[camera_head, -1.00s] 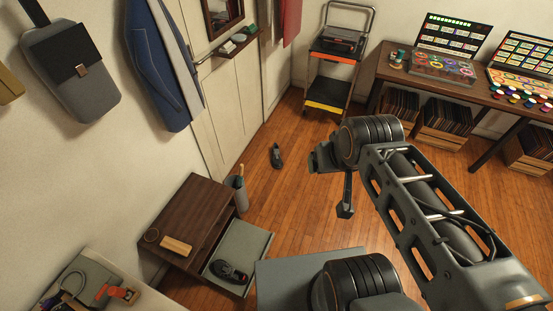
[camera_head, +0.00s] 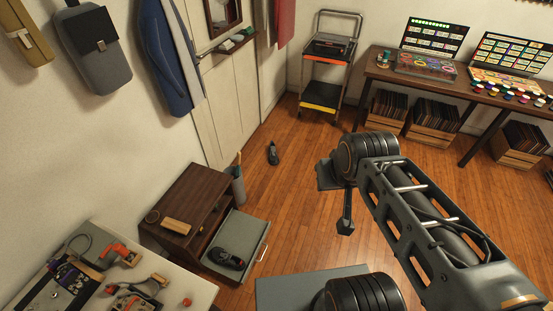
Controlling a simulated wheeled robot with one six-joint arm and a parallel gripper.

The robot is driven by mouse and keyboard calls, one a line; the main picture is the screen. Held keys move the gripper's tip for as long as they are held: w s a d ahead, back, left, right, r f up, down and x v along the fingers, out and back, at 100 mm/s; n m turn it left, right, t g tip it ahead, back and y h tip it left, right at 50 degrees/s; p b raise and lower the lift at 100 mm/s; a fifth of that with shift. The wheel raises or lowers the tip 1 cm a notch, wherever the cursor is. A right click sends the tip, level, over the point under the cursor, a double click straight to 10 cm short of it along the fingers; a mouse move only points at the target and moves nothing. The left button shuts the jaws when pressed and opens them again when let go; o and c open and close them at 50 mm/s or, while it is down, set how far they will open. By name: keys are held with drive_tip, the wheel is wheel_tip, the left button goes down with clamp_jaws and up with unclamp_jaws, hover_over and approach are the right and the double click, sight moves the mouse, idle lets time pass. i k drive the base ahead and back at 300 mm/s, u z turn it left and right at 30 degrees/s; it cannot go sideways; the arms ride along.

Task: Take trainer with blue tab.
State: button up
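One dark trainer (camera_head: 273,153) lies on the wood floor near the pale doors. A second dark trainer (camera_head: 226,258), with a small red mark, lies in the open grey-lined drawer (camera_head: 250,226) of the low brown cabinet. I cannot make out a blue tab on either one. My gripper (camera_head: 345,220) hangs in the air right of the cabinet, apart from both trainers.
A low cabinet (camera_head: 196,193) has a grey bin (camera_head: 238,188) beside it. A white worktop (camera_head: 187,284) with tools fills the lower left. A wheeled cart (camera_head: 325,108) and a long desk (camera_head: 394,78) stand at the back. The middle floor is clear.

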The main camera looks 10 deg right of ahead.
sight(273, 159)
drive_tip(key=z, duration=0.5)
drive_tip(key=i, duration=1.35)
drive_tip(key=z, duration=0.25)
drive_tip(key=i, duration=1.55)
drive_tip(key=u, duration=1.3)
drive_tip(key=i, duration=1.05)
drive_tip(key=u, duration=0.75)
